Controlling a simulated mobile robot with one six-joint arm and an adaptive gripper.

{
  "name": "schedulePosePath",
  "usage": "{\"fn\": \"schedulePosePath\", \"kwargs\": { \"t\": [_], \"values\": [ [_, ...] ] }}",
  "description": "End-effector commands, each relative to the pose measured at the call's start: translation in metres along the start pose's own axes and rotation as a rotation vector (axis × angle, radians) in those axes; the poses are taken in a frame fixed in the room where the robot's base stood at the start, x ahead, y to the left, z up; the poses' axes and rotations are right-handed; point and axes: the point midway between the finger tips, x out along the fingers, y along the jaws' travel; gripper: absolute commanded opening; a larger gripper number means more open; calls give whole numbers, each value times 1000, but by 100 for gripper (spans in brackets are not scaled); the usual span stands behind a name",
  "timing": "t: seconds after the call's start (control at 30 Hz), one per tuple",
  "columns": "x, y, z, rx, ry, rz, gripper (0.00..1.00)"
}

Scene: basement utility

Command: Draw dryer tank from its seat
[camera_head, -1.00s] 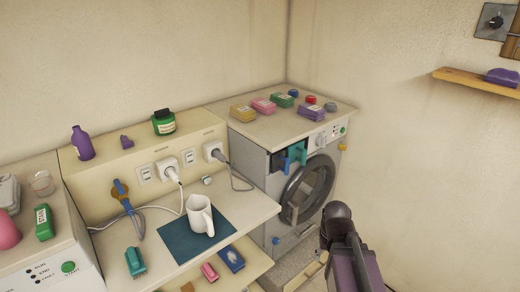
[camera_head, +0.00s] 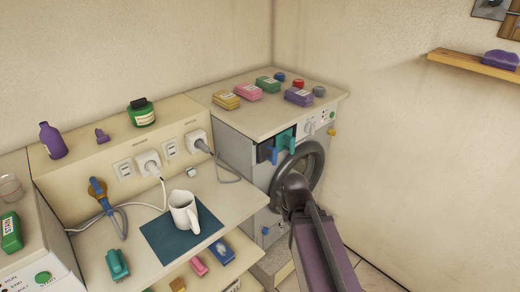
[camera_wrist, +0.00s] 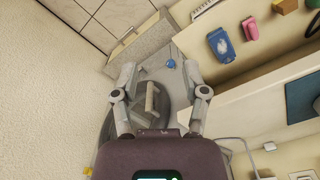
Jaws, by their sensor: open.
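The dryer (camera_head: 235,150) stands in the corner, with a round dark-rimmed door (camera_head: 318,160) on its front. At the upper left of that front is a dark opening with a teal block (camera_head: 286,138) and a blue piece (camera_head: 268,154) in it. I cannot tell which of these is the tank. My gripper (camera_wrist: 160,72) is open and empty in the wrist view, its fingers spread over the dryer front near the door (camera_wrist: 150,125). In the head view my arm covers the lower part of the door and hides the fingers.
Several coloured packs, among them a purple one (camera_head: 299,96), lie on the dryer top. Left of it, a shelf holds a white mug (camera_head: 184,212) on a dark mat (camera_head: 165,243). Plugs and cables (camera_head: 200,140) run beside the dryer. A wall shelf (camera_head: 475,65) is at upper right.

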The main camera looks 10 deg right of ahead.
Motion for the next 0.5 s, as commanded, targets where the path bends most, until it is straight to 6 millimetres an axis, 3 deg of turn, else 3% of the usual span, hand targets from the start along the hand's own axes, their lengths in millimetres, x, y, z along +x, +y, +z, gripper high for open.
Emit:
{"fn": "schedulePosePath", "kwargs": {
  "t": [0.27, 0.5],
  "values": [
    [-8, -2, -13, 43, 22, 34, 71],
    [-36, -8, -59, 207, 125, 152, 71]
  ]
}}
